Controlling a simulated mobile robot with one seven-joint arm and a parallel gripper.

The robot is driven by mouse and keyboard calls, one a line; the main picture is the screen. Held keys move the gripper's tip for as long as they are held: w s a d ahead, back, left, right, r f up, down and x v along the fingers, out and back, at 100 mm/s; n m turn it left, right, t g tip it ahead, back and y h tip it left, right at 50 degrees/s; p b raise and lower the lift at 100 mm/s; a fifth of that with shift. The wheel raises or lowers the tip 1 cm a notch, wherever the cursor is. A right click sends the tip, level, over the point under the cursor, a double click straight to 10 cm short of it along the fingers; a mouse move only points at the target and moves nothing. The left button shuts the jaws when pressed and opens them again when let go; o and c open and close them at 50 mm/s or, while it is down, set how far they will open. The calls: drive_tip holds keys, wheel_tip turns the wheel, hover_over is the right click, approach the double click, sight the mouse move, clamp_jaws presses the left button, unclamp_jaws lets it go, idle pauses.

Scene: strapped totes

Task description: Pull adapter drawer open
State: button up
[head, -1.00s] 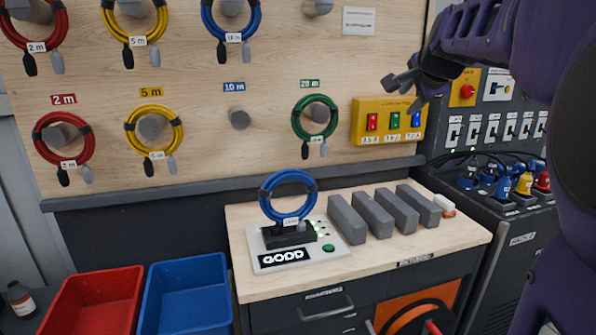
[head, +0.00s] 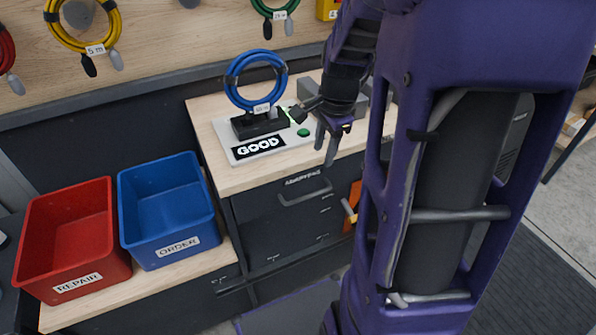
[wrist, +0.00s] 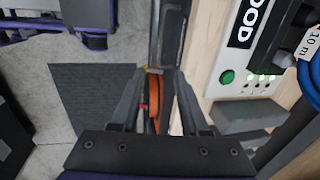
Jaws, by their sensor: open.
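The adapter drawer (head: 280,207) is a dark front under the wooden bench top, with a small blurred label and a grey bar handle (head: 305,193). It looks closed. My gripper (head: 318,135) is open and empty, above the handle and in front of the bench's front edge, apart from the handle. I cannot make out the handle in that view. My arm hides the right part of the bench front in the head view.
A tester marked GOOD (head: 262,140) holds a blue cable coil (head: 233,92) on the bench. Grey blocks (wrist: 240,117) stand beside it. A blue ORDER bin (head: 180,250) and a red REPAIR bin (head: 90,285) stand lower left. Floor in front is open.

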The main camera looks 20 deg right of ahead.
sight(313, 194)
drive_tip(key=w+f+b, duration=0.1)
drive_tip(key=f, duration=0.4)
drive_tip(key=w+f+b, duration=0.1)
drive_tip(key=f, duration=0.5)
drive_tip(key=w+f+b, duration=0.1)
drive_tip(key=f, duration=0.4)
drive_tip(key=shift+w+f, duration=0.1)
drive_tip(key=shift+f, duration=0.05)
clamp_jaws()
idle(0.8)
